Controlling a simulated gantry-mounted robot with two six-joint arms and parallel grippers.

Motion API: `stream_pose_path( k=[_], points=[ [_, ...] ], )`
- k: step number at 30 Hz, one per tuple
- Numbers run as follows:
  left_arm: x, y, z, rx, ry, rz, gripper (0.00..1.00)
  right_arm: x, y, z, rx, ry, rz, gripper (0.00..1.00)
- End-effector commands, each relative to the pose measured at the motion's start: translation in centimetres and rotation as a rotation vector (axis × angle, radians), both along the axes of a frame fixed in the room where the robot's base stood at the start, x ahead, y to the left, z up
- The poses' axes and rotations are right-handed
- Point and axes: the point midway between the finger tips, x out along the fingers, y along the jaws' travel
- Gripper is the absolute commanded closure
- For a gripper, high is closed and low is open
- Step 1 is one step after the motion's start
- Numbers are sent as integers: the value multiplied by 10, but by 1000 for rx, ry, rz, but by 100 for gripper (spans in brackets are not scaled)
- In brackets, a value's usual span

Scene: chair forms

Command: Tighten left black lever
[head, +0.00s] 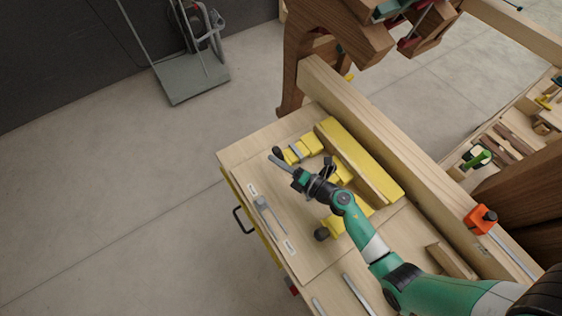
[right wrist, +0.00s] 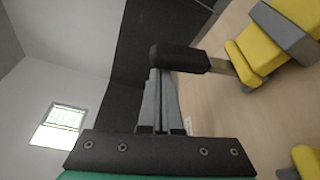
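In the head view one black lever (head: 278,152) sticks out from a yellow clamp (head: 303,149) at the far end of the workbench. A second black knob (head: 321,234) sits on the nearer yellow clamp. My right gripper (head: 277,162) reaches to the far lever. In the right wrist view its two grey fingers (right wrist: 158,100) lie together, and the black lever (right wrist: 182,59) crosses at their tips. It appears at the fingertips, not clearly between them; whether they touch is unclear. My left gripper is not in view.
A long yellow block (head: 358,160) lies against the raised wooden beam (head: 375,125) behind the clamps. A grey metal tool (head: 268,212) lies on the wooden board near the front edge. An orange clamp (head: 480,218) sits on the beam at right. Open floor lies left.

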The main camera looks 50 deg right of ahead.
Motion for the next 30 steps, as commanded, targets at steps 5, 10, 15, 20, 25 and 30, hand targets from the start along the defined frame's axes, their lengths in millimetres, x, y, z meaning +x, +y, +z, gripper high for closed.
stream_pose_path(
  k=[5, 10, 15, 20, 25, 30],
  points=[
    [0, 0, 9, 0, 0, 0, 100, -2, -11, 7, 0, 0, -1, 100],
    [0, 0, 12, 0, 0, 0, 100, -3, -17, 8, -1, -2, -1, 100],
    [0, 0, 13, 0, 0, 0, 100, -3, -20, 8, -2, -1, 0, 100],
    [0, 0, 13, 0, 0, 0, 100, -3, -20, 8, -2, -1, 0, 100],
    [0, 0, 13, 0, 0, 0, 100, -3, -20, 8, -2, -1, 0, 100],
    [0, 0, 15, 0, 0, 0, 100, -7, -19, 8, -2, -1, 1, 100]
  ],
)
